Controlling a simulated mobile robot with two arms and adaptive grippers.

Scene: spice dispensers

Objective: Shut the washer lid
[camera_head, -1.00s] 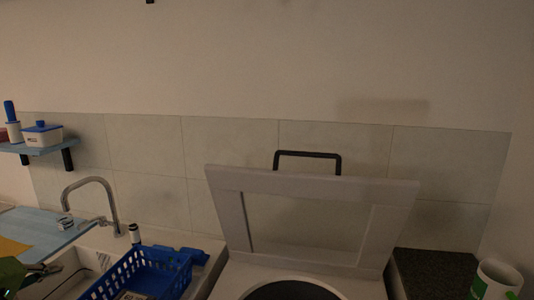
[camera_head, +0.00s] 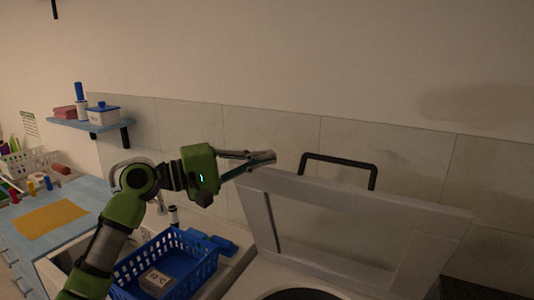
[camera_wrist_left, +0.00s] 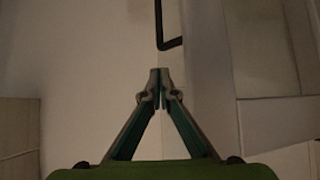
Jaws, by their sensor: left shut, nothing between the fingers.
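The white washer lid (camera_head: 352,225) stands raised and tilted back against the tiled wall, with a black bar handle (camera_head: 340,159) on its top edge. The lid's edge and the handle (camera_wrist_left: 170,45) also show in the left wrist view. The washer's dark round opening (camera_head: 300,294) shows at the bottom edge. My left gripper (camera_head: 272,157) is shut and empty, just left of the lid's upper left corner and the handle. In the left wrist view its fingertips (camera_wrist_left: 160,72) meet, apart from the handle. My right gripper is not in view.
A blue shelf (camera_head: 95,125) with containers hangs on the wall at left. The wall above the lid is clear.

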